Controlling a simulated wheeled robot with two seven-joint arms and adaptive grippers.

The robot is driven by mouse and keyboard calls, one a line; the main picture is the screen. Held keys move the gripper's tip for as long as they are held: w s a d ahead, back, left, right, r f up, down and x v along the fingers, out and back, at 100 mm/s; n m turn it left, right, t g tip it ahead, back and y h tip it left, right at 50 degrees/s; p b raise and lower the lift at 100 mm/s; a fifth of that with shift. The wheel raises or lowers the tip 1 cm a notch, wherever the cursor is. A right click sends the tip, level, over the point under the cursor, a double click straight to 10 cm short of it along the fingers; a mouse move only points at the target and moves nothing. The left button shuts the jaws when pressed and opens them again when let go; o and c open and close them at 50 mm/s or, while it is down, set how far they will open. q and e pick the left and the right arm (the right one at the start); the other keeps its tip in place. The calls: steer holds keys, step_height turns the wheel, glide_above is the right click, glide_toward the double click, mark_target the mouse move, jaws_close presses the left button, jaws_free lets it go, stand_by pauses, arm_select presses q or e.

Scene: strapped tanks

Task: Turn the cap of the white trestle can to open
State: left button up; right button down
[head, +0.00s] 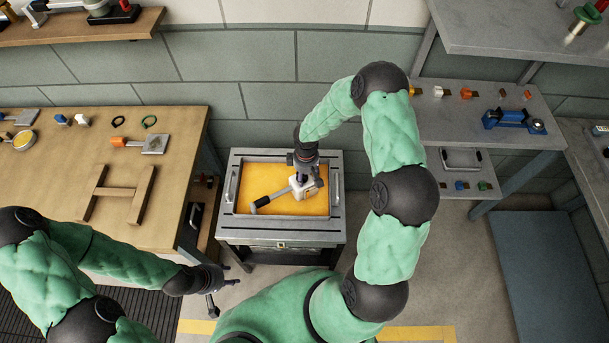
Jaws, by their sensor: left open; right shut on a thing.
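My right gripper (306,180) reaches down over the orange-lined top of a grey cart. It is shut on a pale, cream-white thing (302,191), partly hidden by the fingers. I cannot tell whether the pale thing is a tool head or part of a can. A wooden H-shaped trestle (118,192) lies bare on the left bench. I cannot clearly make out a white can or its cap. My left gripper (224,296) is open and empty, low in front of the cart.
The cart (232,228) has a raised metal rim and side handles. The wooden bench (50,180) at left bears two rings (134,122), an orange-handled thing (122,142) and small blocks. Grey shelves (480,125) stand at right. Floor right of my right arm is open.

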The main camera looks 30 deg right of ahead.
steer(key=shift+n+p, duration=0.4)
steer(key=shift+n, duration=0.4)
steer(key=shift+w, duration=0.1)
steer(key=shift+n+p, duration=0.35)
steer(key=shift+n, duration=0.55)
steer(key=shift+c, duration=1.7)
jaws_free()
steer(key=shift+w, duration=0.1)
